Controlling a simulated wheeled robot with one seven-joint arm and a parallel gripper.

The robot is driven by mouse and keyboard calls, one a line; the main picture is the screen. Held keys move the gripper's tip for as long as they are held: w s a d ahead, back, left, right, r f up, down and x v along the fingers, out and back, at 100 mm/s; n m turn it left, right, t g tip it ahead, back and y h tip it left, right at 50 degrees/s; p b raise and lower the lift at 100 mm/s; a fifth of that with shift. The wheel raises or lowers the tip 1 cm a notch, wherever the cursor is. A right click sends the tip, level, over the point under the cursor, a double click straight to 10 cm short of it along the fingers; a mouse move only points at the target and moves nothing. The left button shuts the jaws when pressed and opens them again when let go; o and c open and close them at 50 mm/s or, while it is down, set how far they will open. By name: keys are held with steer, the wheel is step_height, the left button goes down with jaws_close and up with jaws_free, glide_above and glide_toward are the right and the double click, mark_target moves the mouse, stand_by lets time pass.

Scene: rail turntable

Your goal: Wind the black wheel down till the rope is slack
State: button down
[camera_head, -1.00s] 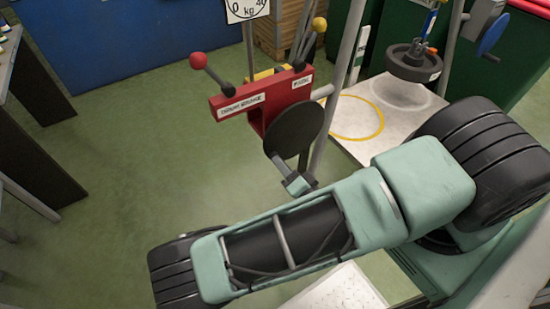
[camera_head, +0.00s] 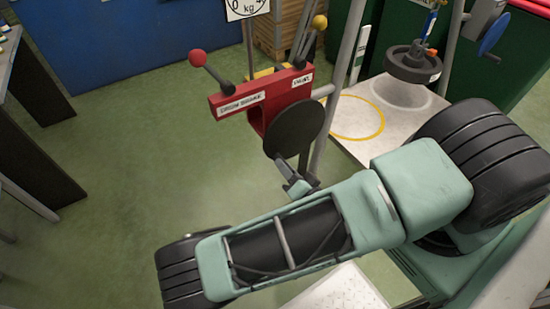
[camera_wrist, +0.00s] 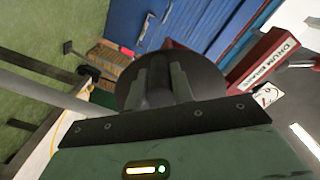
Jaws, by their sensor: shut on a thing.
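The black wheel (camera_head: 300,122) is a dark disc on the front of a red winch frame (camera_head: 262,98). In the wrist view the wheel (camera_wrist: 128,92) stands right behind my fingers. My gripper (camera_head: 284,168) is at the wheel's lower edge, shut on what appears to be its handle; my fingers (camera_wrist: 163,82) hide most of the hold. A dark round weight (camera_head: 413,68) hangs from a blue hook (camera_head: 430,22) above a white platform (camera_head: 380,147). A gap and a shadow show beneath the weight. The rope itself is not clear.
Two levers, one with a red ball (camera_head: 197,58) and one with a yellow ball (camera_head: 319,22), rise from the red frame. A dial (camera_head: 246,8) is behind. A blue wheel (camera_head: 492,35) is at the upper right.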

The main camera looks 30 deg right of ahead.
steer(key=shift+f, duration=0.1)
steer(key=shift+d+f+n+b, duration=0.35)
steer(key=shift+d+f+n, duration=0.35)
steer(key=shift+n, duration=0.4)
steer(key=shift+d, duration=0.15)
steer(key=shift+d+f+n, duration=0.1)
steer(key=shift+d+n, duration=0.05)
steer(key=shift+n, duration=0.25)
steer(key=shift+d+f+n+b, duration=0.3)
steer(key=shift+d+n, duration=0.25)
steer(key=shift+n, duration=0.35)
steer(key=shift+d+f+n, duration=0.25)
steer(key=shift+d+n, duration=0.4)
steer(key=shift+n, duration=0.25)
steer(key=shift+d+n, duration=0.25)
steer(key=shift+n, duration=0.05)
steer(key=shift+d, duration=0.15)
